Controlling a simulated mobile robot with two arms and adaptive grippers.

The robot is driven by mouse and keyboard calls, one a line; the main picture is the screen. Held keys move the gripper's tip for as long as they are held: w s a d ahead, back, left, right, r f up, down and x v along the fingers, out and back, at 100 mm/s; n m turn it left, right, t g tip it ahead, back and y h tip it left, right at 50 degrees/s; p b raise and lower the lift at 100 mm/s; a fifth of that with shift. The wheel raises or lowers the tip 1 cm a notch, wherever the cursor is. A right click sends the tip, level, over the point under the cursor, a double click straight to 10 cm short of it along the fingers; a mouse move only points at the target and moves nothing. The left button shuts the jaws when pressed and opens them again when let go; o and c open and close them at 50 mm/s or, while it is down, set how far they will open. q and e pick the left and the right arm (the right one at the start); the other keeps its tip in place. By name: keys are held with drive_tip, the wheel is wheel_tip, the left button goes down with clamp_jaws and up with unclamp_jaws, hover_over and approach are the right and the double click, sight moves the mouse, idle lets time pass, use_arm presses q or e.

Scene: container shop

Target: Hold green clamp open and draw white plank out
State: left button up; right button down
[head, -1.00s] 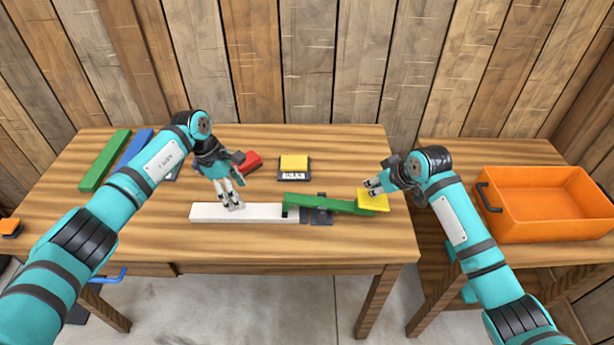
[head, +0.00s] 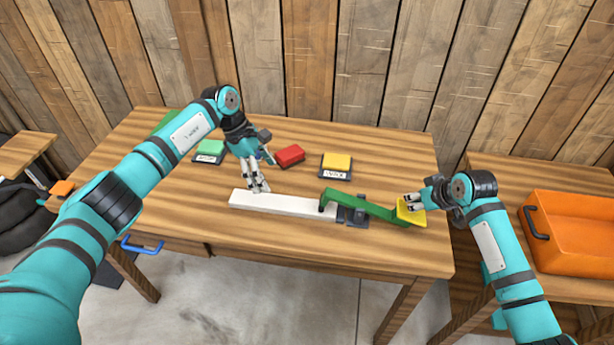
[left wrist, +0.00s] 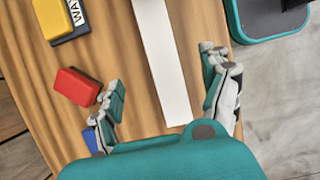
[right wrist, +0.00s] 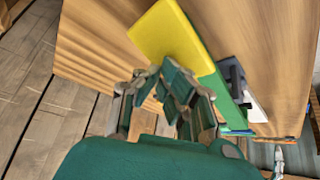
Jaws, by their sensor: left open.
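The white plank (head: 283,204) lies flat on the table, its right end at the green clamp's jaw; I cannot tell if it is gripped there. The green clamp (head: 360,205) sits on a dark base, and its lever runs right to a yellow pad (head: 410,212). My left gripper (head: 259,187) is over the plank near its left part. In the left wrist view its open fingers (left wrist: 162,72) stand either side of the plank (left wrist: 165,60), apart from it. My right gripper (head: 413,203) is at the yellow pad; in the right wrist view its fingertips (right wrist: 160,72) look closed together against the pad (right wrist: 172,40).
A red block (head: 290,156), a yellow block on a labelled pad (head: 336,165) and a green block on another pad (head: 209,150) lie behind the plank. An orange bin (head: 575,235) stands on the right table.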

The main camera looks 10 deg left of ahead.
sight(282, 202)
drive_tip(key=shift+s+f, duration=0.1)
drive_tip(key=shift+f, duration=0.05)
use_arm(q)
drive_tip(key=x, duration=1.1)
drive_tip(key=shift+a, duration=0.1)
drive_tip(key=c, duration=1.4)
drive_tip(key=shift+r, duration=0.1)
drive_tip(key=shift+r, duration=0.15)
drive_tip(key=shift+a, duration=3.25)
drive_tip(key=shift+r, duration=0.1)
